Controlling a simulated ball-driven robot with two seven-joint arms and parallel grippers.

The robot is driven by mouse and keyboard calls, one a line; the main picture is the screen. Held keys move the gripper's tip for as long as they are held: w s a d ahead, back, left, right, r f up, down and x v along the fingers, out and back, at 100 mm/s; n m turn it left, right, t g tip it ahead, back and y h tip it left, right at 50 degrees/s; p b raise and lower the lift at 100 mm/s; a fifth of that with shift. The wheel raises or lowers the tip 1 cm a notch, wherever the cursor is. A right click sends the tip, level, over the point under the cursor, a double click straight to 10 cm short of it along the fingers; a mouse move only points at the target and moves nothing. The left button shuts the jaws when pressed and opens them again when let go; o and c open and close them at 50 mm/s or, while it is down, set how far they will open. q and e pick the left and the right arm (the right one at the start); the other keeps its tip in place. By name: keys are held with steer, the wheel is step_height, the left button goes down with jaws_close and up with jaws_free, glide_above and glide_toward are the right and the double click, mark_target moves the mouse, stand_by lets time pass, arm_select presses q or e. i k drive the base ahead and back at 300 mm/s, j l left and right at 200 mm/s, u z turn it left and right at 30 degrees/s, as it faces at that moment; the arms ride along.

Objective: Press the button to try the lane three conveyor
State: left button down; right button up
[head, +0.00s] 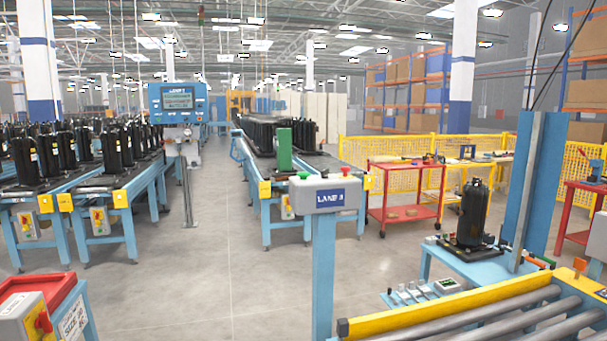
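A grey button box (323,196) with a blue label reading "LANE" and a blurred number, probably 3, stands on a light-blue post (324,270) just right of the middle in the head view. A green button (303,175) sits on its top left and a red button (345,171) on its top right. Behind it runs a blue conveyor (262,188) carrying black compressors (275,135) at its far part and a green block (284,150) near its front end. Neither of my grippers shows in this view.
A roller conveyor (480,320) with a yellow rail fills the lower right. A light-blue bench (478,268) holds a black compressor (473,213). A red-topped station (40,300) stands at the lower left. Grey floor (190,290) is open left of the post.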

mark_target(302, 176)
steer(key=i+j+z, duration=0.3)
steer(key=i+j, duration=0.35)
steer(key=i, duration=0.45)
steer(key=i+j+z, duration=0.35)
steer(key=i+j, duration=0.55)
steer(key=i, duration=0.1)
